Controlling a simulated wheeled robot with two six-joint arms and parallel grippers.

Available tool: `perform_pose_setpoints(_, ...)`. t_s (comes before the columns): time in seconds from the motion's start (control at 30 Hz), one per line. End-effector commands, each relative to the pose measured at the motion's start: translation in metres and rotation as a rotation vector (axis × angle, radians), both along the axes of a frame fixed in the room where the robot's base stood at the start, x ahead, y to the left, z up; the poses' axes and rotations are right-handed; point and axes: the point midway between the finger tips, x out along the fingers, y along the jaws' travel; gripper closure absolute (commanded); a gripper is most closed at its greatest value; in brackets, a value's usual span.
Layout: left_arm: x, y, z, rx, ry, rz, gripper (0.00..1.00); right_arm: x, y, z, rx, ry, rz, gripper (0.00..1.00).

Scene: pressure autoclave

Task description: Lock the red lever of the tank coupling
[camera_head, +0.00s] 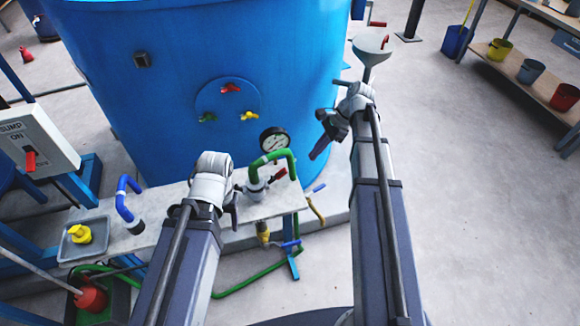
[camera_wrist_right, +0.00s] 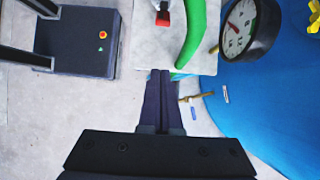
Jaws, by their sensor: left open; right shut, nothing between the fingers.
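The tank coupling (camera_head: 256,188) stands on a grey bench with a green hose arching out of it. Its small red lever (camera_head: 279,174) sticks out to the right, and a red lever (camera_wrist_right: 162,18) also shows beside the green hose at the top of the right wrist view. My left gripper (camera_head: 233,212) is just left of the coupling, partly hidden by its own wrist; nothing shows held in it. My right gripper (camera_head: 316,152) is shut and empty, up and right of the lever and apart from it. Its closed fingertips (camera_wrist_right: 160,73) point toward the bench edge in the wrist view.
A pressure gauge (camera_head: 273,141) stands behind the hose, close to the blue tank (camera_head: 200,50). The bench (camera_head: 285,206) also carries a blue hose (camera_head: 126,198) and a tray (camera_head: 70,250) with a yellow part. A funnel (camera_head: 371,48) stands beyond my right wrist.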

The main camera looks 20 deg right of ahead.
Motion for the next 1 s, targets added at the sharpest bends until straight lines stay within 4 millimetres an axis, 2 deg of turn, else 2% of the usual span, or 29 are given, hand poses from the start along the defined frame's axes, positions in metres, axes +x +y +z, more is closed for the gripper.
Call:
perform_pose_setpoints(0.23, 0.0, 0.0, -0.001, 0.0, 0.0, 0.0, 0.38, 0.0, 0.001, -0.001, -0.001, 0.0, 0.002, 1.0)
perform_pose_setpoints(0.37, 0.0, 0.0, -0.008, 0.0, 0.0, 0.0, 0.38, -0.001, 0.004, -0.008, -0.001, -0.001, 0.003, 1.0)
perform_pose_setpoints(0.7, 0.0, 0.0, -0.054, 0.0, 0.0, 0.0, 0.38, -0.002, 0.029, -0.054, -0.001, 0.0, 0.004, 1.0)
perform_pose_setpoints(1.0, 0.0, 0.0, -0.086, 0.0, 0.0, 0.0, 0.38, -0.002, 0.048, -0.086, -0.001, -0.002, 0.003, 1.0)
